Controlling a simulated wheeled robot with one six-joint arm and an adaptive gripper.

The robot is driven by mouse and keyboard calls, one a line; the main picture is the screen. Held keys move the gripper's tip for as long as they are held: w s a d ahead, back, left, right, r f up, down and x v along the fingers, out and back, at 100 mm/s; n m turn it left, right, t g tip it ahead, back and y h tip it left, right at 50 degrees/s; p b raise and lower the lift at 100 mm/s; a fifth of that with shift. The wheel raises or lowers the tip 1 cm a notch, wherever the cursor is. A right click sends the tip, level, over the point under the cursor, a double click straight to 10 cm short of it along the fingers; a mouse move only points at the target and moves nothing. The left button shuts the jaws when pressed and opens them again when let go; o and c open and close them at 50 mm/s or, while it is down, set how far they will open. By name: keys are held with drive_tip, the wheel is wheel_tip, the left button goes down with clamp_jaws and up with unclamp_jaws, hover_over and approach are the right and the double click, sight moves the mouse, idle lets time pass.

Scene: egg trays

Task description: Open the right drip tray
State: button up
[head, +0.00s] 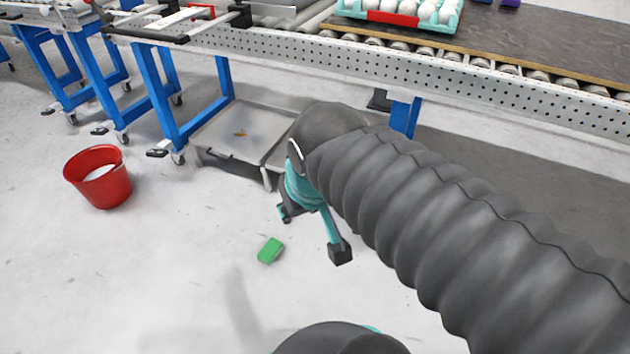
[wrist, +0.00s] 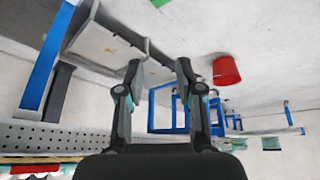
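Two shallow grey metal drip trays lie low under the conveyor. The left drip tray (head: 222,138) has a brown spot on its floor and also shows in the upside-down wrist view (wrist: 92,46). The right drip tray (head: 279,153) shows only as a narrow strip in the head view; my arm hides most of it. My gripper (head: 312,232) is in front of the trays in the head view, fingers spread and pointing down. In the wrist view my gripper (wrist: 158,70) has a wide empty gap between its fingers. I see no contact with either tray.
A red bucket (head: 105,186) stands on the floor at left. A green block (head: 270,250) lies on the floor near my gripper. Blue conveyor legs (head: 164,100) flank the trays. An egg tray (head: 436,23) sits on the conveyor above. The floor in front is mostly clear.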

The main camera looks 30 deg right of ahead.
drive_tip(key=w+d+f+g+h+b, duration=0.25)
drive_tip(key=w+f, duration=0.35)
drive_tip(key=w, duration=0.4)
drive_tip(key=w+d+f+g+h+b, duration=0.1)
drive_tip(key=w+d+f+h, duration=0.3)
drive_tip(key=w, duration=0.6)
drive_tip(key=w+d+f+g+h+b, duration=0.1)
drive_tip(key=w+d+f+h+b, duration=0.15)
drive_tip(key=w+f, duration=0.6)
drive_tip(key=w+f+n+t+h+b, duration=0.1)
drive_tip(key=w+f+h, duration=0.1)
drive_tip(key=w+f, duration=0.6)
drive_tip(key=w+f+n+t+h+b, duration=0.1)
drive_tip(key=w+f+n+h, duration=0.15)
drive_tip(key=f, duration=0.85)
drive_tip(key=w+f+t+h+b, duration=0.2)
drive_tip(key=w+f, duration=0.4)
drive_tip(key=f, duration=0.4)
drive_tip(key=shift+g+y, duration=0.25)
drive_tip(key=x, duration=1.4)
drive_tip(key=shift+d+b, duration=0.1)
drive_tip(key=shift+b, duration=0.2)
clamp_jaws()
